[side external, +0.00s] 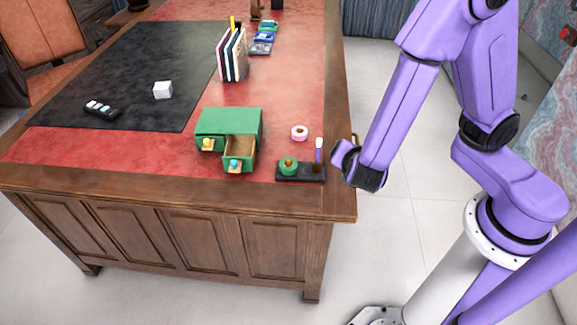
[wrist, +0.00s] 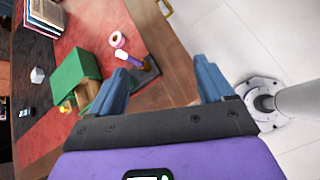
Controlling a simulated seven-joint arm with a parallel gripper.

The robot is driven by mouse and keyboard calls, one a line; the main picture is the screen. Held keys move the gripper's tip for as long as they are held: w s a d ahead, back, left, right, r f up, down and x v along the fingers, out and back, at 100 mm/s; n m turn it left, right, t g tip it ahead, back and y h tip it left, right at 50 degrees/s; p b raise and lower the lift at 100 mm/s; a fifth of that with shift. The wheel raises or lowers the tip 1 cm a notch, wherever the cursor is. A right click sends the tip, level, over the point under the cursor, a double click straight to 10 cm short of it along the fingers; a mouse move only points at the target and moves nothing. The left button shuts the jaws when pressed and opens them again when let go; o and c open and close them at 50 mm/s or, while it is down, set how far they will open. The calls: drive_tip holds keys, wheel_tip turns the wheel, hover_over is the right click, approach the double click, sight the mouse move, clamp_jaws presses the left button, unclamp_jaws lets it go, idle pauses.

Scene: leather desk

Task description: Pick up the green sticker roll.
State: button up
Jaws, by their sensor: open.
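The green sticker roll (side external: 288,165) sits at the left end of a small dark tray (side external: 300,177) near the desk's front right corner. A purple-and-white upright item (side external: 319,152) stands at the tray's right end. My gripper (side external: 346,150) is open and empty, just right of the tray by the desk's right edge. In the wrist view its two blue fingers (wrist: 162,68) are spread apart, with wood edge and floor between them. The tray shows partly beside the left finger there; I cannot make out the green roll, which seems hidden behind that finger.
A pink roll (side external: 299,132) lies behind the tray. A green drawer box (side external: 229,122) with open drawers stands to its left. Books (side external: 231,55), a white cube (side external: 163,90) and a dark remote-like item (side external: 101,109) are farther off. Red leather behind the pink roll is clear.

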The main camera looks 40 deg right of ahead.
drive_tip(key=w+a+f+n+t+y, duration=0.2)
drive_tip(key=w+a+f+n+t, duration=0.2)
drive_tip(key=a+f+n+t, duration=0.35)
drive_tip(key=n+g, duration=0.2)
approach(290, 166)
drive_tip(key=shift+w+d+f+y, duration=0.2)
drive_tip(key=shift+w+d+f, duration=0.1)
drive_tip(key=shift+w+d, duration=0.25)
drive_tip(key=shift+w+d+f+y, duration=0.25)
drive_tip(key=shift+w+d, duration=0.2)
drive_tip(key=shift+w, duration=0.2)
drive_tip(key=shift+n+t, duration=0.25)
drive_tip(key=shift+x, duration=3.1)
drive_tip(key=shift+w+a, duration=0.1)
drive_tip(key=shift+a, duration=0.1)
drive_tip(key=shift+c, duration=0.3)
drive_tip(key=c, duration=1.1)
drive_tip(key=shift+o, duration=0.2)
